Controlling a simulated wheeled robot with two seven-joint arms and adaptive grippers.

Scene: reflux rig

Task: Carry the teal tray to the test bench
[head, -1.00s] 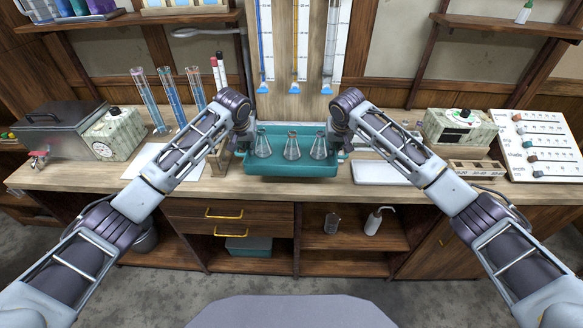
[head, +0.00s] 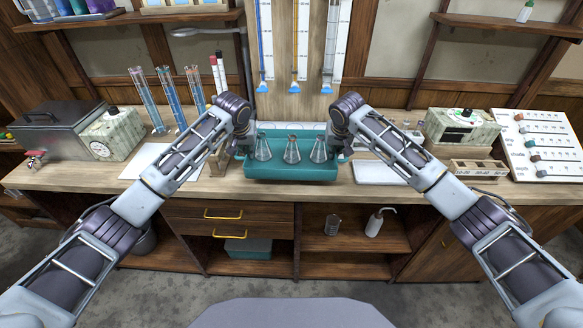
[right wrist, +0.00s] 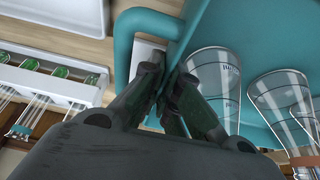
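The teal tray (head: 290,172) is at the middle of the wooden bench, by its front edge. It holds three clear conical flasks, all upright: a left one (head: 263,150), a middle one (head: 292,152) and a right one (head: 318,152). My left gripper (head: 243,148) is at the tray's left end; its fingers are mostly hidden by the wrist. My right gripper (head: 341,150) is at the right end. In the right wrist view its fingers (right wrist: 168,92) close on the tray's right side by the looped handle (right wrist: 127,55). I cannot tell whether the tray touches the bench.
A white flat tray (head: 382,173) lies just right of the teal tray. A patterned instrument (head: 460,128) and a white sloped panel (head: 540,145) stand further right. Tall glass cylinders (head: 172,98) and a metal box (head: 52,130) stand left. Gauges (head: 299,45) hang behind.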

